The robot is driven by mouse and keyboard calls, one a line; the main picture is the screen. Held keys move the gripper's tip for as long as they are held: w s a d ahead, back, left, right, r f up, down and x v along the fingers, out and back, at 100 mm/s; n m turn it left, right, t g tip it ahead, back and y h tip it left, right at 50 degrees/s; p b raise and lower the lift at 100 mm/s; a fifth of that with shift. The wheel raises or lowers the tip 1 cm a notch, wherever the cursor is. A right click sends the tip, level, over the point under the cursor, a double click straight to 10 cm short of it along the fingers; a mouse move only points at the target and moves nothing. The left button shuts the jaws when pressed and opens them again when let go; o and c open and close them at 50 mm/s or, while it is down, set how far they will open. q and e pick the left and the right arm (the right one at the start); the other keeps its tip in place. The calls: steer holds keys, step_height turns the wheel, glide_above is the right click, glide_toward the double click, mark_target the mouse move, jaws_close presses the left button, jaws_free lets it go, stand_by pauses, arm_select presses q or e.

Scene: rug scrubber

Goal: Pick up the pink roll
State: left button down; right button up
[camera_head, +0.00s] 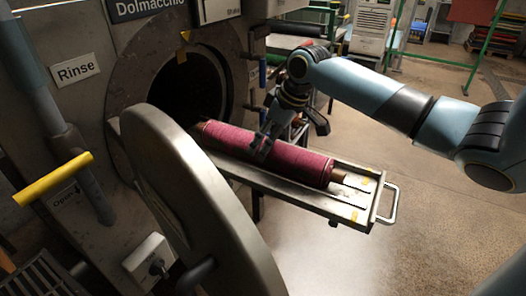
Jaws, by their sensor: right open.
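The pink roll (297,160) is a long dark-pink cylinder with a brown core end. It lies lengthwise on a metal tray (357,211) that sticks out of the machine's round opening. My right gripper (262,149) is open and reaches down over the middle of the roll, with its fingers at the roll's surface. I cannot tell whether the fingers touch it. The far finger is partly hidden. My left gripper is not in view.
The open round door (190,190) of the machine stands left of the tray. A yellow-handled lever (53,178) is at the left. The tray has a metal handle (391,204) at its right end. The floor (400,262) to the right is clear.

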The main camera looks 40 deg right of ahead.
steer(key=x, duration=0.3)
steer(key=shift+w+a+f, duration=0.2)
steer(key=shift+f, duration=0.1)
steer(key=c, duration=1.6)
steer(key=shift+r, duration=0.1)
steer(key=shift+c, duration=0.9)
